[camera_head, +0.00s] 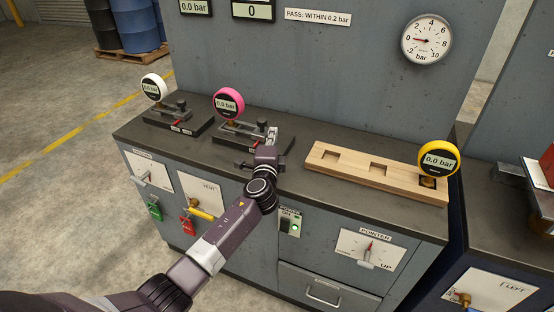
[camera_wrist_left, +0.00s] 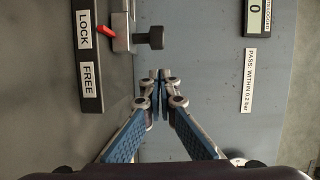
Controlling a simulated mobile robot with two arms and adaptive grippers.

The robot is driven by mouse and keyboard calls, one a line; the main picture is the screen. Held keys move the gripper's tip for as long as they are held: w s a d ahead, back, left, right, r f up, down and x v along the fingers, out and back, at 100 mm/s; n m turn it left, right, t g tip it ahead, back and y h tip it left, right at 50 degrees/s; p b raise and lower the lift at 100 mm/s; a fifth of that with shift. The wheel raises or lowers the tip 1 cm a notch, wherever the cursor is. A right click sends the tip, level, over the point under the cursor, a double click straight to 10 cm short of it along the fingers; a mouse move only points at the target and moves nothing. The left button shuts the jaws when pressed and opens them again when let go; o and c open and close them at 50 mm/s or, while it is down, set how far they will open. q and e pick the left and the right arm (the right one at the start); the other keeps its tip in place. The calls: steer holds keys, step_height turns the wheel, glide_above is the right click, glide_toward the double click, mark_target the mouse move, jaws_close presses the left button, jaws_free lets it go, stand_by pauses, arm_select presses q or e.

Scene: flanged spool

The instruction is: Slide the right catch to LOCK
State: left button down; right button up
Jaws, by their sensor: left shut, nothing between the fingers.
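The right fixture (camera_head: 238,132) holds the pink gauge (camera_head: 229,103) on the bench. In the left wrist view, its label strip (camera_wrist_left: 87,60) reads LOCK and FREE. A red pointer (camera_wrist_left: 106,30) lies level with the word LOCK. It joins a metal catch (camera_wrist_left: 122,32) with a dark knob (camera_wrist_left: 151,38). My left gripper (camera_wrist_left: 160,75) is shut and empty, its tips just apart from the knob in the picture. In the head view my left gripper (camera_head: 270,140) is at the right end of the fixture and hides part of it.
The left fixture (camera_head: 178,118) carries a white gauge (camera_head: 154,87). A wooden rack (camera_head: 345,170) with a yellow gauge (camera_head: 438,158) lies on the right of the bench. A grey back panel (camera_head: 310,70) rises behind. The bench top between fixture and rack is clear.

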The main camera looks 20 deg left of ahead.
arm_select(q)
steer(key=v, duration=0.5)
steer(key=shift+s+a+f, duration=0.15)
steer(key=shift+a+f, duration=0.1)
steer(key=shift+a, duration=0.05)
steer(key=v, duration=0.4)
steer(key=shift+s+d+r+b, duration=0.15)
steer(key=shift+s+d+b, duration=0.05)
steer(key=shift+d+b, duration=0.15)
arm_select(e)
steer(key=shift+s+d+f, duration=0.1)
steer(key=shift+d+f, duration=0.1)
steer(key=shift+f, duration=0.1)
steer(key=shift+d, duration=0.15)
steer(key=shift+s+d, duration=0.1)
